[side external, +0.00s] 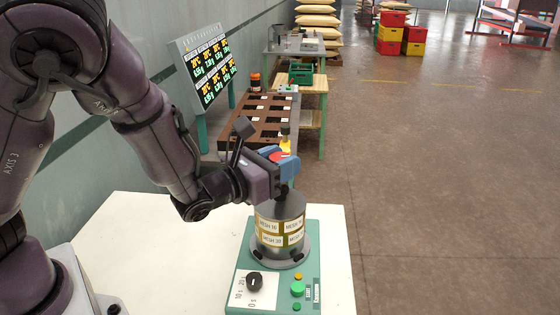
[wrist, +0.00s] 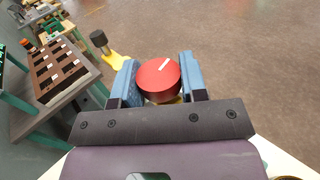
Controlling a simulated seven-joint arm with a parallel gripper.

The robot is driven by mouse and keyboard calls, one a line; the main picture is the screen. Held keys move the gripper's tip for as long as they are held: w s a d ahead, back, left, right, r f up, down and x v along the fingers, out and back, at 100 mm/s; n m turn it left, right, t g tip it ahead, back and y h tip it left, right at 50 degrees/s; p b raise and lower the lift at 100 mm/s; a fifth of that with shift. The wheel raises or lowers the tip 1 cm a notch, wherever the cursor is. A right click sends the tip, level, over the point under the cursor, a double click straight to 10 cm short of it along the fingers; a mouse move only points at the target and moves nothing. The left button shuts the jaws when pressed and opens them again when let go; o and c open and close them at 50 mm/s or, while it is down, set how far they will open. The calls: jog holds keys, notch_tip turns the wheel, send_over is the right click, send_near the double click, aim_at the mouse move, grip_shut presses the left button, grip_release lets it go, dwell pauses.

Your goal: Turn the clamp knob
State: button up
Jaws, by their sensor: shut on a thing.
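The clamp knob (wrist: 158,82) is a round red knob with a white pointer mark on its top. In the wrist view it sits between the two blue fingers of my gripper (wrist: 160,85), which is shut on it. In the side external view the red knob (side external: 277,157) shows only partly behind the blue fingers (side external: 289,166). It is above the grey drum stack (side external: 281,224) with several "MESH" labels. The stack stands upright on a green base (side external: 306,262).
The green base carries a black dial (side external: 254,282) and a green button (side external: 297,288). It stands on a white table (side external: 150,230). Behind are a brown tray (side external: 255,122) with square pockets, a yellow-handled tool (wrist: 116,60) and a display board (side external: 207,68). Open floor lies to the right.

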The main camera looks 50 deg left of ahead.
jog(key=o, duration=0.9)
jog(key=shift+n+y, duration=0.4)
jog(key=shift+y, duration=0.2)
